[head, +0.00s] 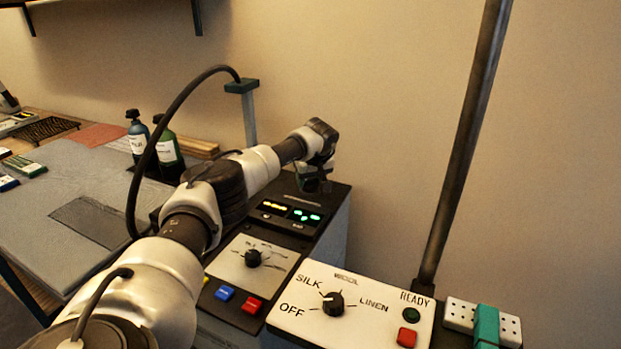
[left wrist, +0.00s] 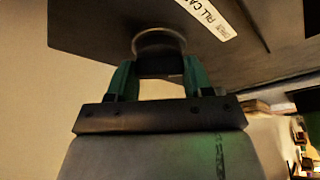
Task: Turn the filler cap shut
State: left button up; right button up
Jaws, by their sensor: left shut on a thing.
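My left gripper (head: 316,180) reaches down over the far end of the dark-topped control unit (head: 335,196). In the left wrist view its two green fingers (left wrist: 160,76) are shut on the filler cap (left wrist: 160,66), a dark round cap with a paler ring at its base. In the head view the gripper hides the cap. The cap's turn angle cannot be told. My right gripper is not in view.
In front stands a white panel (head: 375,323) marked SILK, WOOL, LINEN. A dark pole (head: 465,140) rises at right. Two bottles (head: 167,148) stand left of my arm.

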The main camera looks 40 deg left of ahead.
pick_arm(q)
jog(key=shift+r+n, duration=0.1)
jog(key=shift+n, duration=0.2)
jog(key=shift+c, duration=0.2)
jog(key=shift+n+g+p, duration=0.3)
jog(key=shift+n+p, duration=0.2)
jog(key=shift+w+n, duration=0.1)
jog(key=shift+n, duration=0.6)
jog(key=shift+f+n+g+y+b, duration=0.25)
jog(key=shift+n+g+b, duration=0.25)
jog(key=shift+n+b, duration=0.35)
jog(key=shift+r+n+g+b, duration=0.2)
jog(key=shift+n+g+b, duration=0.1)
jog(key=shift+n+b, duration=0.35)
jog(key=o, duration=0.9)
jog(key=shift+o, duration=0.2)
